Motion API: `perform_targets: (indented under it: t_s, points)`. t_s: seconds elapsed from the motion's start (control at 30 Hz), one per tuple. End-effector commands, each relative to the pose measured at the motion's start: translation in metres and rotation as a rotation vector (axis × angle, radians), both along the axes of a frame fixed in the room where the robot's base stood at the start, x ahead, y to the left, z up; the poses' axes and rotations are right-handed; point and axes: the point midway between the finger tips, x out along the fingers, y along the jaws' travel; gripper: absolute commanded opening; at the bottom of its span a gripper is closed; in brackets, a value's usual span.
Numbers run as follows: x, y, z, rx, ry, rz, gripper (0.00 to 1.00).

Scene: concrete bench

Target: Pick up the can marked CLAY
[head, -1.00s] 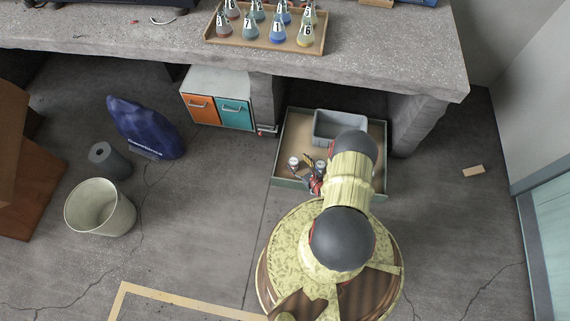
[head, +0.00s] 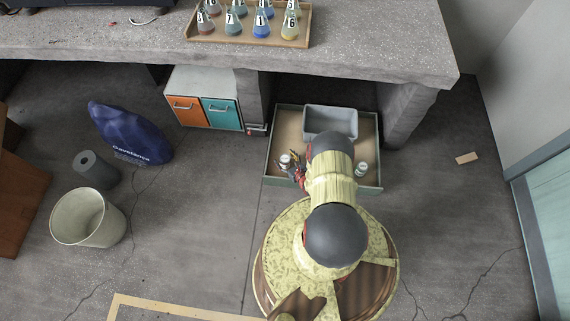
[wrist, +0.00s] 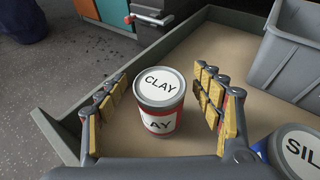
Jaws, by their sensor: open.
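The CLAY can (wrist: 160,88) stands upright in the wrist view, with a white lid reading CLAY and a red and white side. It rests on the floor of a shallow tray (wrist: 205,45). My gripper (wrist: 163,92) is open, with one yellow-padded finger on each side of the can. Gaps show between the can and both fingers. In the head view, a white-topped can (head: 285,161) stands beside my gripper (head: 298,174), which my arm partly hides. Its label is too small to read there.
A blue can marked SIL (wrist: 296,150), its label cut off, stands right of my gripper. A grey bin (wrist: 292,48) sits in the tray at the back right. Another can (head: 361,169) shows right of my arm. The concrete bench (head: 350,50) overhangs the tray's back.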

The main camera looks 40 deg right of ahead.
Motion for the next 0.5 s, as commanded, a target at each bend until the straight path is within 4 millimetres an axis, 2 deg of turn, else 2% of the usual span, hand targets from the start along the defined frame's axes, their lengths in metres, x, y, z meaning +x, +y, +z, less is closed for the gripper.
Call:
perform_targets:
  t_s: [0.13,0.5]
  points:
    - [-0.0005,0.0001,0.001,0.0,0.0,0.0,0.67]
    - [-0.0005,0.0003,0.001,0.0,0.0,0.0,0.46]
